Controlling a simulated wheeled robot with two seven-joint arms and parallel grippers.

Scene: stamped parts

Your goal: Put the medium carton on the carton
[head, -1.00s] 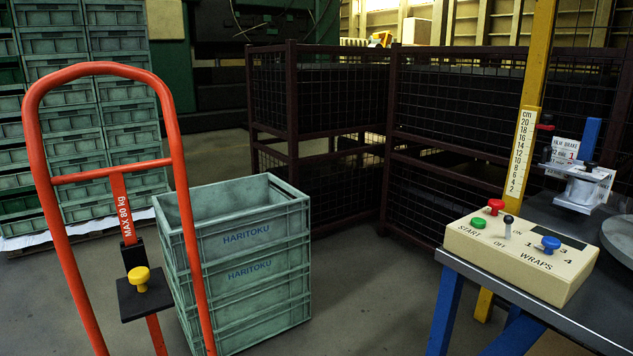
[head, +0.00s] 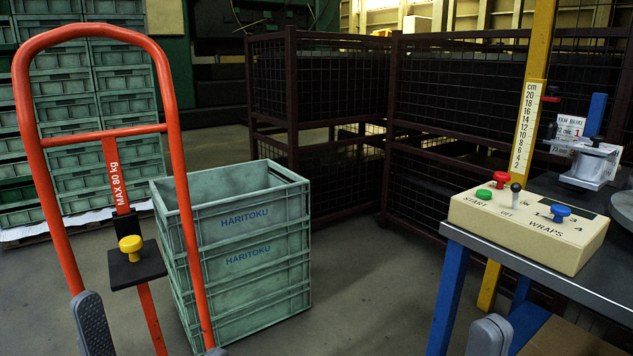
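A plain brown cardboard surface (head: 572,340), likely a carton, shows at the bottom right, below the table edge and cut off by the frame. I cannot tell its size, and no second carton shows clearly. My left gripper (head: 152,342) is at the bottom left, in front of the red hand truck. My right gripper (head: 490,336) shows as grey fingertip at the bottom edge, left of the brown surface. Its opening is not clear.
The red hand truck (head: 172,140) stands close at left, before stacked green crates (head: 250,255). At right is a grey table (head: 470,238) with blue legs, carrying a cream control box (head: 530,230). Dark mesh cages (head: 320,90) stand behind. Floor between crates and table is clear.

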